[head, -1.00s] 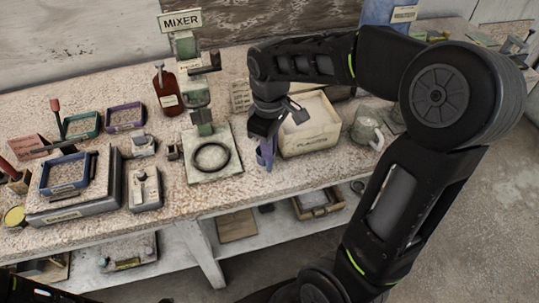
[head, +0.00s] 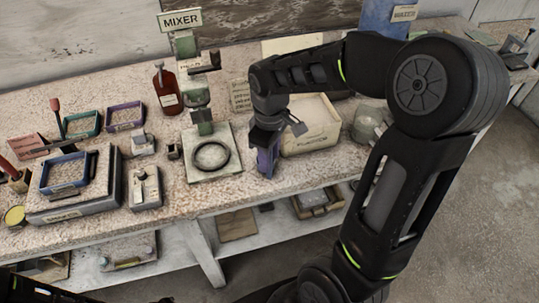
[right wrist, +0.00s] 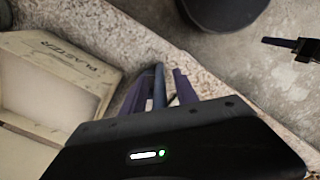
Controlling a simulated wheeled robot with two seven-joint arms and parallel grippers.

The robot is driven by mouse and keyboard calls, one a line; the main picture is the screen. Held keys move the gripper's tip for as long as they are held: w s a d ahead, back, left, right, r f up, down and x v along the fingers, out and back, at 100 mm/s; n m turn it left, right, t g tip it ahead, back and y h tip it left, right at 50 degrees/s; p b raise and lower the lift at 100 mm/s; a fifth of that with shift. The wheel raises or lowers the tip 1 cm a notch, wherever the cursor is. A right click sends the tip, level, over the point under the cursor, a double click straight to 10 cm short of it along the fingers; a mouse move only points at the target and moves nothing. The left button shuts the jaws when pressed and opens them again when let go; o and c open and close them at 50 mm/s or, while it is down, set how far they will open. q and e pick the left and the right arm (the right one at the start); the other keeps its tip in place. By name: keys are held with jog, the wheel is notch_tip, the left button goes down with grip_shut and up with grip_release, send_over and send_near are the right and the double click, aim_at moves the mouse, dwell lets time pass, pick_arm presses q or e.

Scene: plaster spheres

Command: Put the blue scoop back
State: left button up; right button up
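My right gripper (head: 267,162) points down at the counter, just left of the plaster box. Its two purple fingers (right wrist: 183,88) stand apart in the right wrist view, with a narrow blue piece (right wrist: 159,85), apparently the blue scoop, between them. A slim gap shows beside the piece, so the fingers look open around it. The scoop's lower part is hidden by the gripper. The plaster box (head: 318,140) is a cream open bin; it also shows in the right wrist view (right wrist: 85,72). A dark gripper with purple tips, seemingly my left (right wrist: 284,43), is over the floor, its opening unclear.
The mixer (head: 205,125) with a black ring on its base stands left of the gripper. A brown bottle (head: 167,92), small trays and a scale (head: 75,203) crowd the left. A grey mug (head: 366,122) is right of the box. The counter's front edge is close.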

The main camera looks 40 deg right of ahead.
notch_tip(320, 180, up, 12)
jog(key=shift+r, duration=0.2)
dwell(0.5)
jog(key=shift+f, duration=0.1)
dwell(0.5)
